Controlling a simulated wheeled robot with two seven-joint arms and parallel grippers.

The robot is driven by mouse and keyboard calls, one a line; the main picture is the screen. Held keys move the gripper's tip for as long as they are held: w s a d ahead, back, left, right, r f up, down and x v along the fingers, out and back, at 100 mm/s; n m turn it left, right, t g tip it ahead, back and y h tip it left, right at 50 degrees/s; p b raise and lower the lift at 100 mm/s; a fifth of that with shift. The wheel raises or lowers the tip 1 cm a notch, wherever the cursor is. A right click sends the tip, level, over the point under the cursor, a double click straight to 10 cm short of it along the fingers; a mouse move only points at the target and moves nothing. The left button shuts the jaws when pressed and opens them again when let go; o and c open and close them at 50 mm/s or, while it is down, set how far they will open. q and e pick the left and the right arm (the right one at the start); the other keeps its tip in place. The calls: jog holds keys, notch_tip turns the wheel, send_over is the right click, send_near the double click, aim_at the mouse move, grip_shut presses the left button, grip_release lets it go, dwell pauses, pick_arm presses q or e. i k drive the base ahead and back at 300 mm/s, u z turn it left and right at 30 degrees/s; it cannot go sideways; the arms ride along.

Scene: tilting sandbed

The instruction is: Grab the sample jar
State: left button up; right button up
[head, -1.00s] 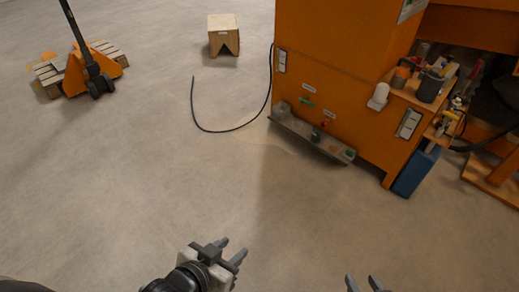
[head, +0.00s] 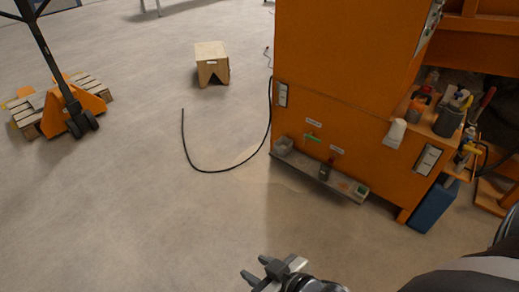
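A low grey ledge (head: 305,172) runs along the foot of the orange cabinet (head: 345,75). A small dark jar-like container (head: 325,172) stands on it below a red fitting (head: 331,160); it is probably the sample jar, but it is too small to be sure. A pale clear container (head: 283,146) stands at the ledge's left end. My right gripper (head: 254,268) is at the bottom middle, its fingers apart and pointing left, empty, well clear of the ledge. My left gripper is out of view.
A side shelf at right holds several bottles and a dark pot (head: 448,121). A blue canister (head: 432,205) stands below. A black hose (head: 200,168) lies on the floor near a wooden stool (head: 211,62). A pallet jack (head: 75,105) is at left.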

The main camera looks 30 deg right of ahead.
aim_at(325, 172)
jog(key=u, duration=0.05)
jog(key=i, duration=1.55)
jog(key=z, duration=0.45)
